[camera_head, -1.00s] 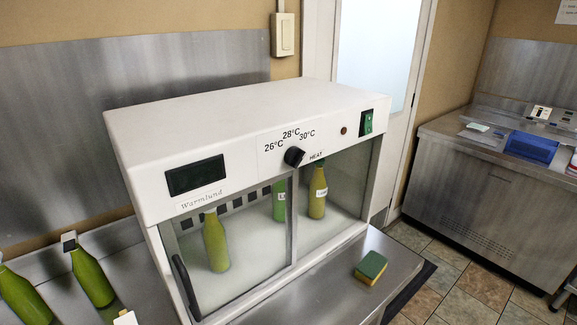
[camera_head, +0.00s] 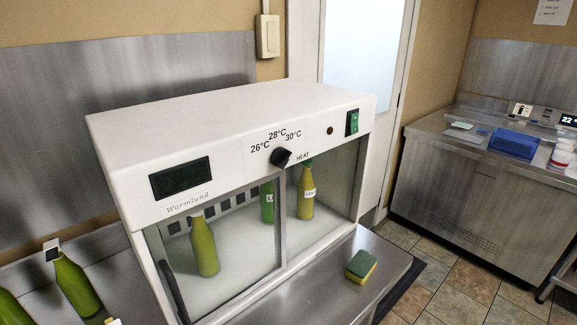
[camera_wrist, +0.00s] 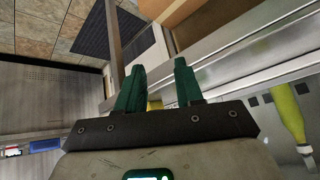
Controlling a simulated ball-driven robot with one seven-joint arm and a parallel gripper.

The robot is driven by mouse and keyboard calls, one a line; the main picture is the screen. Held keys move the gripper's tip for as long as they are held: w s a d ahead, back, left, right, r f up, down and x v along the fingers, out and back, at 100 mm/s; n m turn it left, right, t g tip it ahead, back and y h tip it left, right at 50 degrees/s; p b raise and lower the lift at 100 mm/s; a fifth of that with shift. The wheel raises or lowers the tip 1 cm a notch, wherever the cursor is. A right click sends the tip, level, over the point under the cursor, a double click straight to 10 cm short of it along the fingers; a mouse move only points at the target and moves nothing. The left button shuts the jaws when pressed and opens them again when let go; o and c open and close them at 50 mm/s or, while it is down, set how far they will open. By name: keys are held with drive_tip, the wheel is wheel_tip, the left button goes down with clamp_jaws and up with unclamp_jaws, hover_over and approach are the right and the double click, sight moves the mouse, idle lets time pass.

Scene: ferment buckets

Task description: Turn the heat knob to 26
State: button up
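The black heat knob (camera_head: 281,157) sits on the white front panel of the warming cabinet (camera_head: 225,112), under the printed marks 26°C, 28°C and 30°C. Which mark its pointer faces is too small to tell. My gripper (camera_wrist: 158,68) shows only in the wrist view, with two green fingers apart and nothing between them. In that view it is in front of the cabinet's glass front, apart from the knob, which is not visible there.
A green switch (camera_head: 352,123) and a dark display (camera_head: 180,178) flank the knob. Bottles (camera_head: 306,196) stand behind the glass. A yellow-green sponge (camera_head: 361,266) lies on the steel counter (camera_head: 318,284). More green bottles (camera_head: 78,285) are at the left. A steel unit (camera_head: 470,195) stands at the right.

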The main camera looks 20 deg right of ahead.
drive_tip(key=o, duration=0.3)
drive_tip(key=w+a+r+m+t, duration=0.2)
drive_tip(key=w+r+t, duration=0.4)
drive_tip(key=w+r, duration=0.3)
wheel_tip(320, 180, up, 3)
drive_tip(key=shift+w+f, duration=0.15)
drive_tip(key=shift+w, duration=0.15)
drive_tip(key=shift+o, duration=0.7)
drive_tip(key=w+a+r+m+t, duration=0.1)
drive_tip(key=r+t, duration=0.1)
drive_tip(key=r, duration=0.3)
drive_tip(key=w+a+r+m+t, duration=0.1)
drive_tip(key=w+r+t, duration=0.1)
drive_tip(key=r, duration=0.4)
drive_tip(key=shift+w+a+t+b, duration=0.3)
drive_tip(key=shift+a, duration=0.05)
drive_tip(key=m+t+y, duration=0.1)
drive_tip(key=t+y, duration=0.1)
drive_tip(key=t, duration=0.1)
approach(287, 163)
drive_tip(key=s, duration=0.2)
drive_tip(key=p+x, duration=0.3)
drive_tip(key=x, duration=0.6)
drive_tip(key=shift+w, duration=0.95)
drive_tip(key=shift+c, duration=0.2)
drive_tip(key=c, duration=1)
